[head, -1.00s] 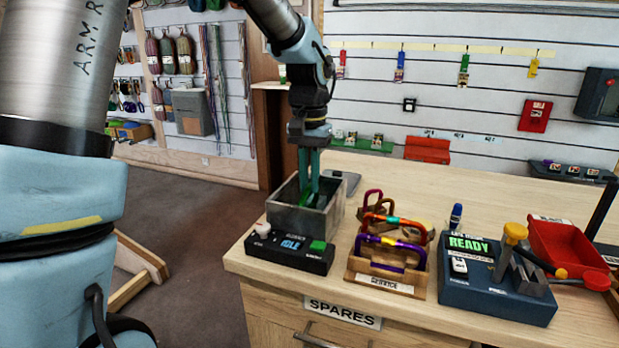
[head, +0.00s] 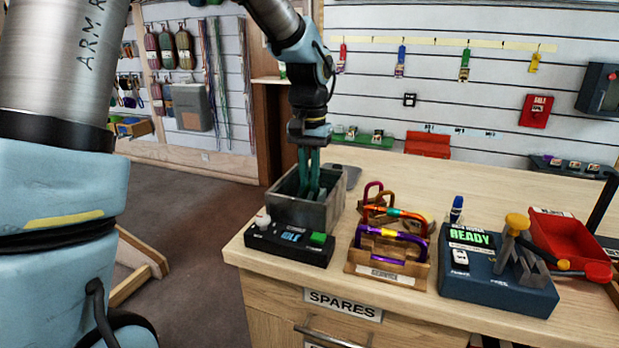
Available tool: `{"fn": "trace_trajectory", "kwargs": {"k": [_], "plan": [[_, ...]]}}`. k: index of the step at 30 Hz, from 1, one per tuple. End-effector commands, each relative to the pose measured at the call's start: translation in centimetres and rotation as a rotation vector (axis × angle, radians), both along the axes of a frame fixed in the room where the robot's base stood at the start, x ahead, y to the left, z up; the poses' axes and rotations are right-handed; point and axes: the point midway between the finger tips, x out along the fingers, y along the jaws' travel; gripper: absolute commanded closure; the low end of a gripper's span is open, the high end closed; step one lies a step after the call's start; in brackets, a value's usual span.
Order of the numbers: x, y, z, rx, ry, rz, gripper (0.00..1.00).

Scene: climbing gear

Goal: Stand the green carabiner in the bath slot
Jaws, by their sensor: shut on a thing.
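The bath (head: 335,212) is an open grey metal box near the left front of the bench. My gripper (head: 309,188) points straight down into it, with its green fingers close together and their tips below the rim. It is shut on the green carabiner, which is mostly hidden by the fingers and the bath walls. The slot inside the bath is also hidden, so I cannot tell whether the carabiner touches it.
A black control box (head: 262,247) with a green button stands in front of the bath. A wooden service rack (head: 385,280) holds purple, orange and red carabiners to the right. Further right are a blue READY tester (head: 500,295) and a red bin (head: 560,237).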

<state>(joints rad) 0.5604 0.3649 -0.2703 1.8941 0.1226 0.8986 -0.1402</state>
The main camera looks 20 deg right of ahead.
Motion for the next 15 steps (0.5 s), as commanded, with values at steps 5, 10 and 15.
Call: {"fn": "trace_trajectory", "kwargs": {"k": [5, 10, 15], "plan": [[-0.01, 0.01, -0.41, 0.001, 0.001, 0.0, 1.0], [0.0, 0.01, -0.47, 0.0, 0.0, 0.0, 0.76], [0.0, 0.01, -0.46, 0.0, 0.0, 0.0, 0.57]]}}
